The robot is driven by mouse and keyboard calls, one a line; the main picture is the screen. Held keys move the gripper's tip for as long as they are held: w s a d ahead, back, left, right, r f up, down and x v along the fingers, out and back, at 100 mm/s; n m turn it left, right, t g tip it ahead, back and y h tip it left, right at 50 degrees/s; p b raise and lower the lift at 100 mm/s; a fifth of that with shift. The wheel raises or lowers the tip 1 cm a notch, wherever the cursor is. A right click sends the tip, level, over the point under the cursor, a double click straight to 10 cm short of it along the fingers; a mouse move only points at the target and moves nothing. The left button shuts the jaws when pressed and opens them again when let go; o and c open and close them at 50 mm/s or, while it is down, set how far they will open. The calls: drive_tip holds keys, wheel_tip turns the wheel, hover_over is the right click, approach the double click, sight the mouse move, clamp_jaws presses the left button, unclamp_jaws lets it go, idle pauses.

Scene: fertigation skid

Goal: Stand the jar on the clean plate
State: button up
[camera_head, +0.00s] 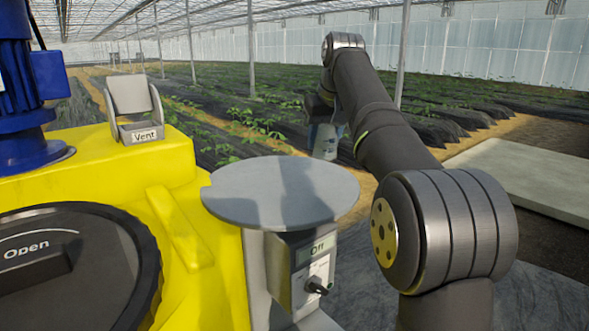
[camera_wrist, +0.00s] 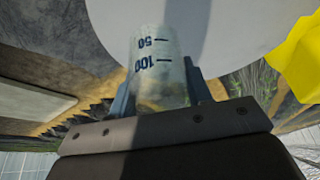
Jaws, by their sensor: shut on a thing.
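The jar (camera_wrist: 160,66) is clear with dark graduation marks reading 50 and 100. My gripper (camera_wrist: 158,88) is shut on it, one finger on each side. In the head view the jar (camera_head: 325,142) hangs upright below my gripper (camera_head: 325,125), just beyond the far right edge of the plate. The plate (camera_head: 250,190) is a flat, round grey disc with nothing standing on it; a shadow of the arm falls across it. It also shows in the wrist view (camera_wrist: 235,35), where the jar overlaps its edge. The jar's height relative to the plate is hard to tell.
Under the plate is a switch box (camera_head: 312,275) marked Off. At left are a yellow tank (camera_head: 190,240) with a black Open lid (camera_head: 70,275), a grey bracket (camera_head: 133,105) labelled Vent and a blue motor (camera_head: 25,90). Plant rows lie behind; a pale slab (camera_head: 530,180) lies right.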

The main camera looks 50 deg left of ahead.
drive_tip(key=s+a+f, duration=0.1)
drive_tip(key=a, duration=0.1)
drive_tip(key=s+a+f, duration=0.2)
drive_tip(key=a+f, duration=0.1)
drive_tip(key=shift+s+a, duration=0.1)
drive_tip(key=shift+a, duration=0.2)
drive_tip(key=shift+f, duration=1.95)
drive_tip(key=shift+f, duration=0.1)
drive_tip(key=o, duration=1)
drive_tip(key=v, duration=1.2)
drive_tip(key=shift+s, duration=0.1)
